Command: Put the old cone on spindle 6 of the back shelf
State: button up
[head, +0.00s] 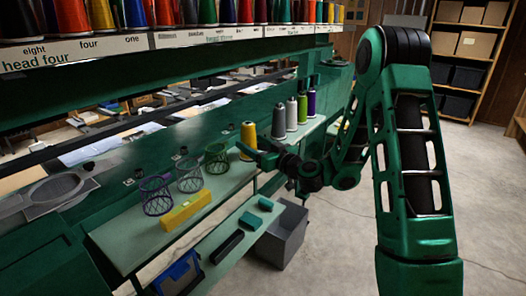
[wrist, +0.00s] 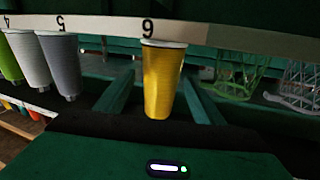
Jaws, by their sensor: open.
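The yellow cone (head: 248,140) stands upright on the work shelf (head: 122,236), at the near end of a row of cones. The wrist view is upside down, and in it the yellow cone (wrist: 163,80) meets the shelf edge beside a label that looks like 6. My gripper (head: 252,152) is at the yellow cone. In the wrist view my gripper (wrist: 160,100) is open, with one finger on each side of the cone and gaps between. Any spindle inside the cone is hidden.
Grey (head: 279,120), white (head: 292,114), green and purple (head: 311,103) cones stand farther along. Wire baskets, including a green one (head: 216,157), and a yellow block (head: 186,210) lie on the nearer side. A grey bin (head: 283,236) stands below. Open floor lies to the right.

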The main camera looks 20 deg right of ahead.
jog(key=v, duration=0.8)
jog(key=shift+s+d, duration=0.2)
jog(key=shift+s, duration=0.15)
